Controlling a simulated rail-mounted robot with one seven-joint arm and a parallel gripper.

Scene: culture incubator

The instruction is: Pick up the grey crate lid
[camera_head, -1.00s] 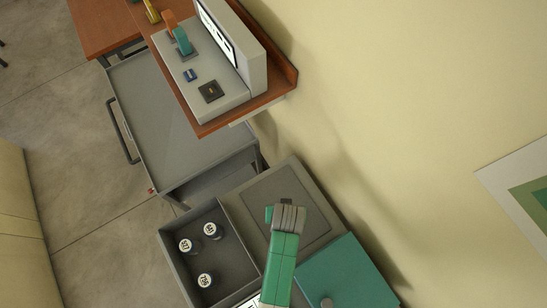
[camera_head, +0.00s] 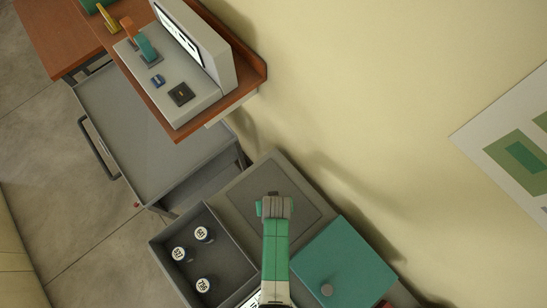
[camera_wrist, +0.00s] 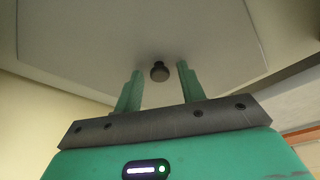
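The grey lid (camera_head: 265,181) is a flat darker grey panel lying on a lighter grey surface beside the open crate (camera_head: 244,252) in the head view. In the wrist view the lid (camera_wrist: 90,40) fills the upper part as a pale flat panel, with a dark round knob (camera_wrist: 159,74) on it. My gripper (camera_head: 262,207) is over the lid and hides part of it, including the knob, in the head view. In the wrist view its two green fingers are apart, one on each side of the knob, with visible gaps. Contact with the knob does not show.
The dark crate holds three black jars with white labelled caps (camera_head: 204,234). A teal lid or box with a grey knob (camera_head: 350,255) lies to the right. A grey cart (camera_head: 150,130) and a wooden shelf bearing a grey device (camera_head: 195,45) stand at upper left. The wall is close at right.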

